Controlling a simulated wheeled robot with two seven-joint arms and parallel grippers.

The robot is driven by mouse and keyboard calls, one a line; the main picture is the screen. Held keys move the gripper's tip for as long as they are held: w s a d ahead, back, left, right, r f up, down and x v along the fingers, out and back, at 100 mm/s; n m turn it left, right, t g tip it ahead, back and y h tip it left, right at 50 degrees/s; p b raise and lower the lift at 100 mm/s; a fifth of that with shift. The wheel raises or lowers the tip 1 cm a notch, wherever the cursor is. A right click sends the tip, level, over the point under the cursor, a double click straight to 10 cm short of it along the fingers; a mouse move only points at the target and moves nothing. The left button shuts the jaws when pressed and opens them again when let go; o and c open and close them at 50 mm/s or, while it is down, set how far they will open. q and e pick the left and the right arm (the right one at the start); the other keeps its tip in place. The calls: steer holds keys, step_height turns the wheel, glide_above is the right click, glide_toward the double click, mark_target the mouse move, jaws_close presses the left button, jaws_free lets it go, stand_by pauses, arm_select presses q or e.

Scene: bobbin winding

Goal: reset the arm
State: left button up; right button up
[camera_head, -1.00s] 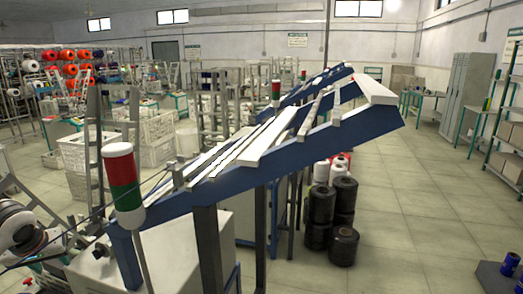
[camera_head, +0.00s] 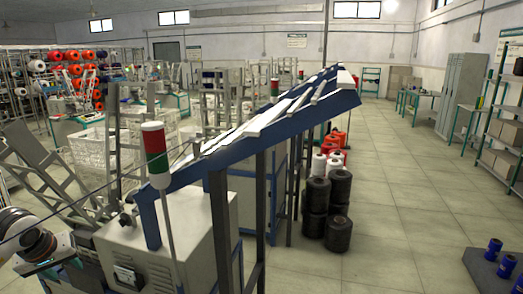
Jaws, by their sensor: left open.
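My left arm enters at the lower left edge. Its left gripper (camera_head: 62,258) is open, with nothing seen between the jaws; it is small and partly lost against the clutter behind. It is left of the grey machine cabinet (camera_head: 165,240), apart from it in the picture. My right gripper is out of view.
A blue sloping machine frame (camera_head: 290,128) with white strips and a red-green signal light (camera_head: 155,155) fills the middle. Black yarn cones (camera_head: 338,232) stand on the floor to its right. Blue spools (camera_head: 506,266) stand on a dark surface at lower right. The right aisle is clear.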

arm_select(q)
steer(key=w+d+f+n+h, duration=0.3)
steer(key=d+f+n+h, duration=0.8)
steer(key=d+f, duration=0.45)
step_height(320, 180, down, 16)
steer(key=s+d+f+n+t+y+b, duration=0.15)
steer(key=n+t, duration=0.45)
steer(key=n, duration=1.5)
steer(key=s+a+f+n+g+y, duration=0.2)
steer(key=s+f+n+y, duration=0.5)
steer(key=s+f+n, duration=1.05)
steer(key=s+d+f+n+g, duration=0.2)
steer(key=s+f+n, duration=0.2)
steer(key=s, duration=0.5)
steer(key=s+d+f+n+g, duration=0.2)
steer(key=s+f+n+g, duration=0.1)
steer(key=s, duration=0.7)
steer(key=s+d+f+n+g+y, duration=0.1)
steer(key=s+d+f+n+g, duration=0.1)
steer(key=s+f+n, duration=0.4)
steer(key=s+d, duration=0.1)
steer(key=s, duration=0.3)
steer(key=shift+s+g, duration=0.15)
steer(key=shift+g, duration=0.15)
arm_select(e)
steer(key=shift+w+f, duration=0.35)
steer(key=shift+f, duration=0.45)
